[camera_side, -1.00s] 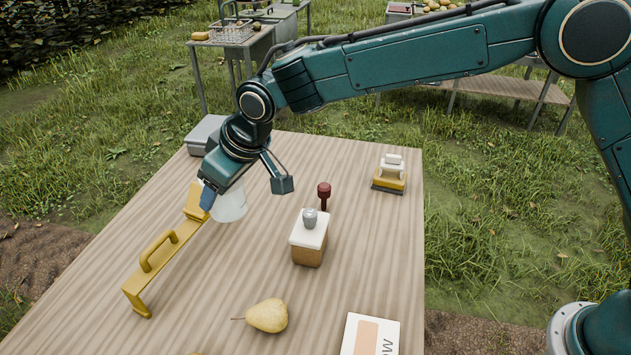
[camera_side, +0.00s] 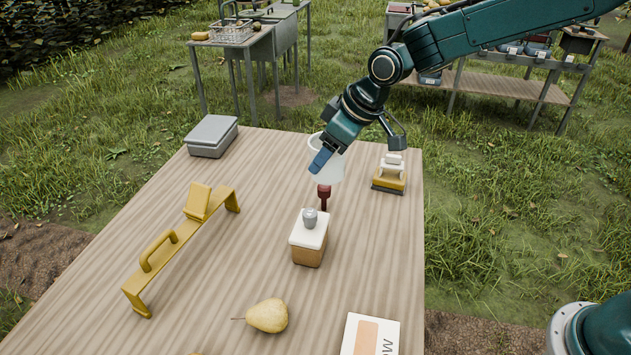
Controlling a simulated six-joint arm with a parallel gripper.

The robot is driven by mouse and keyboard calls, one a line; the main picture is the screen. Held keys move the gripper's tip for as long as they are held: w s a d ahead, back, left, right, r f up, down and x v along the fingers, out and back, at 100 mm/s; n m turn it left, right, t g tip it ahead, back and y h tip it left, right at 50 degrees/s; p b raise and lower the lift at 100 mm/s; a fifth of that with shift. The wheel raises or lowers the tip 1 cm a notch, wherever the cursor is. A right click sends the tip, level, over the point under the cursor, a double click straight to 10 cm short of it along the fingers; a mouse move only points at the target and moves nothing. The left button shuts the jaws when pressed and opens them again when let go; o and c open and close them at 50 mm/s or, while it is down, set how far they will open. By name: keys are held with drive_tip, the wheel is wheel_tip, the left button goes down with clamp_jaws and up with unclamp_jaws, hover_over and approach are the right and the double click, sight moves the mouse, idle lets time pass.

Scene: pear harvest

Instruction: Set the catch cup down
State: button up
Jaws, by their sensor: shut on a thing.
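The catch cup (camera_side: 333,168) is white and translucent. My gripper (camera_side: 320,162) is shut on it, with a blue fingertip across its front side. The cup appears to be above the back middle of the wooden table (camera_side: 260,180), just behind and above a dark red knobbed post (camera_side: 324,195) in the picture. The gap between cup and tabletop cannot be judged exactly. The gripper and wrist hide part of the cup.
A yellow bracket with a handle (camera_side: 180,240) stands on the left. A grey box (camera_side: 211,136) is at the back left. A white-topped block (camera_side: 309,237), a yellow-based device (camera_side: 390,175), a pear (camera_side: 267,315) and a printed card (camera_side: 370,336) also occupy the table.

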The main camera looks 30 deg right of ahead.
drive_tip(key=s+d, duration=0.9)
drive_tip(key=d, duration=0.4)
drive_tip(key=f, duration=1.6)
drive_tip(key=shift+w+f, duration=0.2)
drive_tip(key=shift+f, duration=0.05)
drive_tip(key=shift+f, duration=1.85)
drive_tip(key=shift+f, duration=0.2)
drive_tip(key=o, duration=1)
drive_tip(key=shift+c, duration=0.2)
drive_tip(key=shift+r, duration=0.1)
